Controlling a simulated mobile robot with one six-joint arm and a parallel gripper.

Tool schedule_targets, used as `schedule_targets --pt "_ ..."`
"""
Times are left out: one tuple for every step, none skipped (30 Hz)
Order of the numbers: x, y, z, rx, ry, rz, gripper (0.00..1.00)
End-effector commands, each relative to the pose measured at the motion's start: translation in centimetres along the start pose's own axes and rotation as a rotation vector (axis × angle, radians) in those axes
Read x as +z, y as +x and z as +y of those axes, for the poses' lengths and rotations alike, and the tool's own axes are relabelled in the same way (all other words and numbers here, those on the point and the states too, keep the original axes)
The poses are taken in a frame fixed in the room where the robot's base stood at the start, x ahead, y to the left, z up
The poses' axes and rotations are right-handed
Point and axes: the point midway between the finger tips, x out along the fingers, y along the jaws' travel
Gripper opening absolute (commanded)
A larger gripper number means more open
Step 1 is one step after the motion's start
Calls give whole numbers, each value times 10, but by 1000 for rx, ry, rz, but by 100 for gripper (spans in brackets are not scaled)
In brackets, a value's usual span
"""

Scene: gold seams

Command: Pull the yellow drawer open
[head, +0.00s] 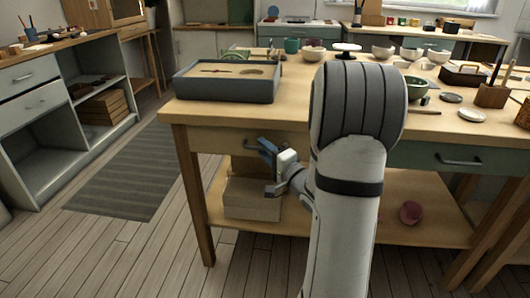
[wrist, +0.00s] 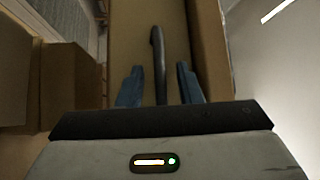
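The yellow drawer (head: 215,138) is under the left part of the wooden table and looks closed in the head view. Its front (wrist: 132,30) fills the upper middle of the wrist view. Its dark bar handle (wrist: 158,60) lies between the two blue fingers of my gripper (wrist: 160,82), with a gap showing on each side. My gripper is open, and no grip on the handle shows. In the head view my gripper (head: 266,152) is in front of the drawer and hides part of its front and handle; my arm hides the right side.
The wooden table (head: 290,103) carries a grey tray (head: 225,88), bowls and other dishes. A green drawer (head: 465,160) is at the right. A box (head: 252,200) stands on the lower shelf below my gripper. Floor is open at the front left, by a grey rug (head: 130,185).

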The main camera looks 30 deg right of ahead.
Motion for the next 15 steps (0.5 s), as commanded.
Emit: schedule_targets --pt "1 4 1 -1 0 -1 32" --pt "0 6 1 -1 0 -1 32" --pt "0 7 0 0 0 0 32" --pt "0 8 0 0 0 1 32" --pt "0 9 0 0 0 1 32" --pt "0 9 0 1 0 1 32" --pt "0 9 0 1 0 2 32" --pt "-1 9 0 1 0 2 32" --pt "-1 9 0 1 0 2 32" --pt "-1 9 0 1 0 2 32" --pt "-1 9 0 1 0 2 32" --pt "-1 9 0 1 0 2 30" --pt "-1 9 0 1 0 2 27" --pt "-1 8 0 1 0 2 25" --pt "-1 8 0 1 0 2 22"
